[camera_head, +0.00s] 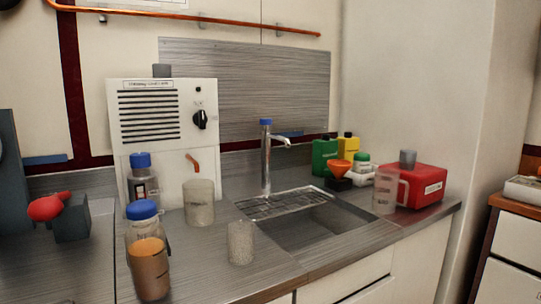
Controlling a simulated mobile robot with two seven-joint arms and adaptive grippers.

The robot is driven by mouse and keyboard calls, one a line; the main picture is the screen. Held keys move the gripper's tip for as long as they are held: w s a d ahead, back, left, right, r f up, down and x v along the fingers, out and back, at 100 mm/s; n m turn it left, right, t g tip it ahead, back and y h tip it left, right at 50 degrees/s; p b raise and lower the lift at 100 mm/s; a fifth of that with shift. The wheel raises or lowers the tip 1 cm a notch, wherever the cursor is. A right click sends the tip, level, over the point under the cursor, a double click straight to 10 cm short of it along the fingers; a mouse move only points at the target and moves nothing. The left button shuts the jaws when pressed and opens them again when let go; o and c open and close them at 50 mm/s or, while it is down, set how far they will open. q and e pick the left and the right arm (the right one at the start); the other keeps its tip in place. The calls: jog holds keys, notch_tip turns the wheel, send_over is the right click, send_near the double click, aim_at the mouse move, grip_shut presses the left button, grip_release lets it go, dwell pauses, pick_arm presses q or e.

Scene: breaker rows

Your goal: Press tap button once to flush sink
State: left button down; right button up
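A slim metal tap (266,165) stands upright at the back edge of the sink, its short spout pointing right. A blue cap (265,122) sits on top of the tap and looks like its button. The sink (325,223) is a steel basin set into the counter, with a wire rack (275,203) along its back left side. No water shows at the spout. Neither of my grippers is in view.
A red canister (422,186) stands right. A white panel unit (165,125) stands behind.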

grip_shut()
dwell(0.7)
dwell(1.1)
